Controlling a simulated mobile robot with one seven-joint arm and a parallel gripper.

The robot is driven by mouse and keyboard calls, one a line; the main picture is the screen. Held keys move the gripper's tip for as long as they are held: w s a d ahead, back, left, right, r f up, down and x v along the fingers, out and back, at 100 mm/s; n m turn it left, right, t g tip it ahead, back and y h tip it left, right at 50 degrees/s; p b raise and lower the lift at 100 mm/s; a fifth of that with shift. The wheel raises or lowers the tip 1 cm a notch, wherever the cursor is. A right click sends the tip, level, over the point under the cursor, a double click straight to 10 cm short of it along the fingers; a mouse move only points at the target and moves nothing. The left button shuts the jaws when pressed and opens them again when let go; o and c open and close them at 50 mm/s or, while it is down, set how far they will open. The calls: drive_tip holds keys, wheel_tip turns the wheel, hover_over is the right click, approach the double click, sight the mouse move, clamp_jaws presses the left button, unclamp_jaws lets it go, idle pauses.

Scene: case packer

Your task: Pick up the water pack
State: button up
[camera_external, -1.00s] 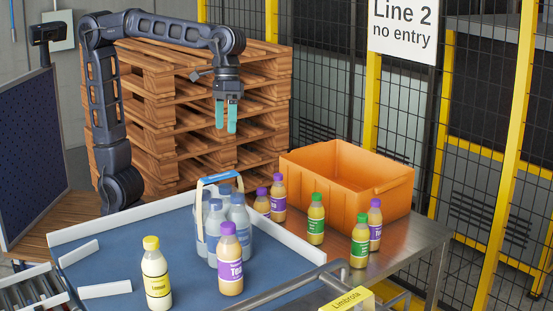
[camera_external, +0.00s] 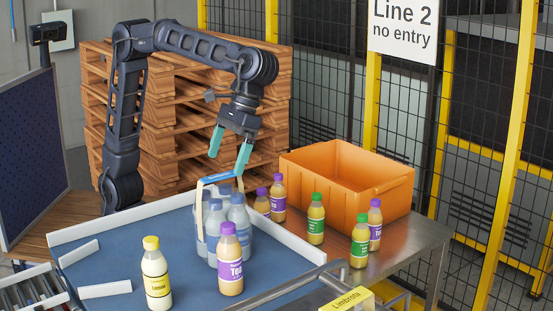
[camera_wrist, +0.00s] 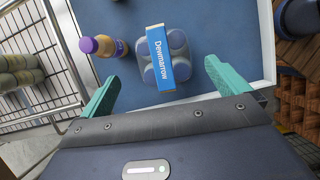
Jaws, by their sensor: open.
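The water pack (camera_external: 239,218) is a cluster of grey-blue bottles under a carrying handle with a blue top. It stands upright on the blue surface in the external view. In the wrist view the water pack (camera_wrist: 178,42) is seen from above, its blue handle label reading "Dewmarrow". My gripper (camera_external: 228,160) has teal fingers and is open and empty, above and slightly behind the handle. In the wrist view my gripper (camera_wrist: 160,85) has its fingertips spread wide, with the near end of the handle between them and the pack just beyond.
A purple-capped tea bottle (camera_external: 230,262) stands close in front of the pack; a yellow-capped bottle (camera_external: 156,275) stands to its left. An orange crate (camera_external: 325,202) and several bottles stand right, beyond the white rail (camera_external: 290,237). Blue surface (camera_external: 120,255) is clear at left.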

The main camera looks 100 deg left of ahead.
sight(221, 175)
drive_tip(key=x, duration=0.7)
drive_tip(key=shift+s+a+f, duration=0.1)
drive_tip(key=shift+f, duration=0.3)
drive_tip(key=shift+f, duration=0.25)
idle(0.4)
drive_tip(key=c, duration=1.8)
drive_tip(key=shift+r, duration=0.1)
